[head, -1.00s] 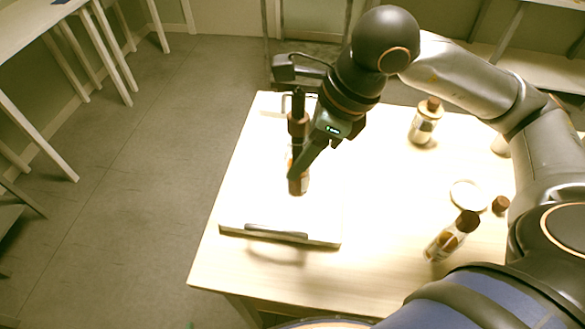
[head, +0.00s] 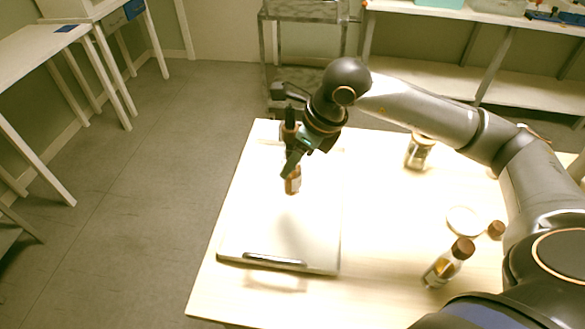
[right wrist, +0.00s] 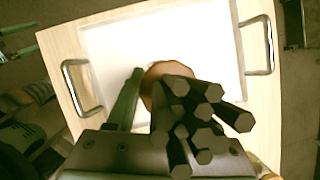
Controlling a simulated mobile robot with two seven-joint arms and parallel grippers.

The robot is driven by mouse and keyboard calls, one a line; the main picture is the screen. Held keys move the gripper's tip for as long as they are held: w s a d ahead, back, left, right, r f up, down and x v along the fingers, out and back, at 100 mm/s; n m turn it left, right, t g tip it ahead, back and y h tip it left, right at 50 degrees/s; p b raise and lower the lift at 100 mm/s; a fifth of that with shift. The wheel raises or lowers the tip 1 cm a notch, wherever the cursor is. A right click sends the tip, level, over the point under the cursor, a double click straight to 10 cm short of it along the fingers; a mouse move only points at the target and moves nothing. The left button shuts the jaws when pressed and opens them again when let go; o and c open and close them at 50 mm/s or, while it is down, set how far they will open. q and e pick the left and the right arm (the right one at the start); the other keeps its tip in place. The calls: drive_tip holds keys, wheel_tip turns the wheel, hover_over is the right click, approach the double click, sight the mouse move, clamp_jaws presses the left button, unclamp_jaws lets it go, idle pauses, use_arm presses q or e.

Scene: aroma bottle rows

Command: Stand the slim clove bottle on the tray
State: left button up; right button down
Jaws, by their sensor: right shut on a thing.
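My right gripper (head: 291,166) is shut on a slim brown bottle (head: 293,185) with dark sticks at its top. The bottle looks upright over the white tray (head: 255,225); I cannot tell whether its base touches the tray. Its label cannot be read. In the right wrist view, the dark stick ends and a brown round part of the bottle (right wrist: 157,75) stand beside one finger, with the tray (right wrist: 110,50) beneath. The other finger is hidden there. The tray has metal handles on two opposite sides. My left gripper is not in view.
A brown-capped bottle (head: 449,264) stands at the table's front right, another bottle (head: 419,153) at the back right. A small white round dish (head: 464,221) and a brown cap (head: 496,229) lie between them. The tray's front part is bare.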

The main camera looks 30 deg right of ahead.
wheel_tip(320, 180, down, 6)
drive_tip(key=w+d, duration=0.1)
drive_tip(key=w, duration=0.1)
drive_tip(key=shift+w+f+p, duration=0.2)
drive_tip(key=shift+w+p, duration=0.15)
drive_tip(key=shift+f, duration=0.15)
drive_tip(key=shift+c, duration=1.4)
unclamp_jaws()
drive_tip(key=v, duration=1.2)
drive_tip(key=shift+b, duration=0.4)
